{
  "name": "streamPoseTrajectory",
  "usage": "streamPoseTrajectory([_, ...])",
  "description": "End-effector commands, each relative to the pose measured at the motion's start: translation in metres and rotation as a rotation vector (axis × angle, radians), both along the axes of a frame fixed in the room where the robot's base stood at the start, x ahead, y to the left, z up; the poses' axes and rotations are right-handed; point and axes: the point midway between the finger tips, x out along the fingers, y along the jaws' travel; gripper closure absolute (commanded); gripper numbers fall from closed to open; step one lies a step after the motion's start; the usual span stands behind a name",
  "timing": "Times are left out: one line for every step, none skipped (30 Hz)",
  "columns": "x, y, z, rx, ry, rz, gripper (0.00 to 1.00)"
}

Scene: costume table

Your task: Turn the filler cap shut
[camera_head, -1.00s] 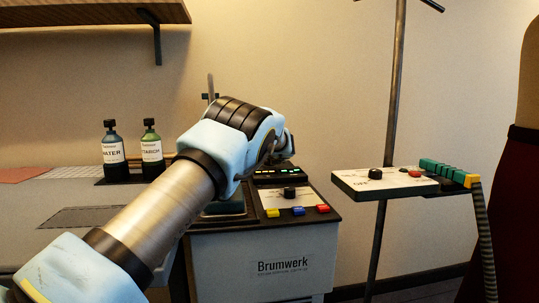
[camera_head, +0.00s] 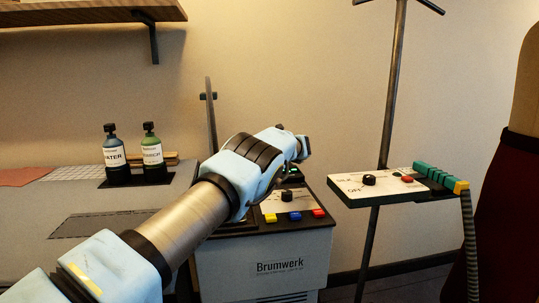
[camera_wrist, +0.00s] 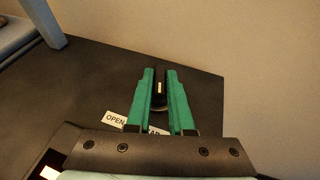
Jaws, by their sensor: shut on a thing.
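The filler cap (camera_wrist: 160,88) shows in the wrist view as a small dark part with a pale mark, standing on the dark machine top. My gripper (camera_wrist: 160,73) has its green fingers on either side of the cap and is shut on it. An OPEN label (camera_wrist: 115,119) lies left of the fingers. A second label (camera_wrist: 157,131) is mostly hidden behind the fingers. In the head view my arm covers the cap and the fingers. The Brumwerk machine (camera_head: 280,255) stands below my wrist.
A control panel (camera_head: 350,196) on a stand is to the right. A water bottle (camera_head: 114,158) and a green-capped-liquid starch bottle (camera_head: 151,155) stand at left on the table. A metal upright (camera_head: 211,120) rises behind my arm. A shelf bracket (camera_head: 152,40) hangs above.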

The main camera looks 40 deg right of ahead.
Motion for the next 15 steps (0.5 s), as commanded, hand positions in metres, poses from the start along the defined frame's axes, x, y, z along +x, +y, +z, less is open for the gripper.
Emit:
streamPoseTrajectory([-0.0002,0.0005,-0.0022,0.001,0.003,0.002,1.0])
streamPoseTrajectory([-0.0001,0.0005,-0.0022,0.001,0.003,0.001,1.0])
streamPoseTrajectory([-0.0001,0.0005,-0.0023,0.002,0.003,0.001,1.0])
streamPoseTrajectory([-0.0001,0.0005,-0.0023,0.002,0.003,0.001,1.0])
streamPoseTrajectory([-0.0001,0.0005,-0.0023,0.002,0.003,0.001,1.0])
streamPoseTrajectory([-0.0001,0.0006,-0.0023,0.002,0.003,0.001,1.0])
streamPoseTrajectory([0.0,0.0006,-0.0024,0.002,0.003,0.001,0.78])
streamPoseTrajectory([0.0,0.0006,-0.0024,0.002,0.003,0.001,0.74])
streamPoseTrajectory([0.0,0.0006,-0.0023,0.002,0.002,0.001,0.7])
streamPoseTrajectory([0.0,0.0006,-0.0021,0.002,0.002,0.001,0.67])
streamPoseTrajectory([0.0,0.0005,-0.0019,0.002,0.002,0.001,0.63])
streamPoseTrajectory([0.0,0.0005,-0.0017,0.002,0.002,0.001,0.59])
streamPoseTrajectory([0.0001,0.0004,-0.0015,0.002,0.002,0.001,0.55])
streamPoseTrajectory([0.0,0.0003,-0.0014,0.001,0.001,0.0,0.52])
streamPoseTrajectory([0.0001,0.0003,-0.0012,0.001,0.001,0.0,0.5])
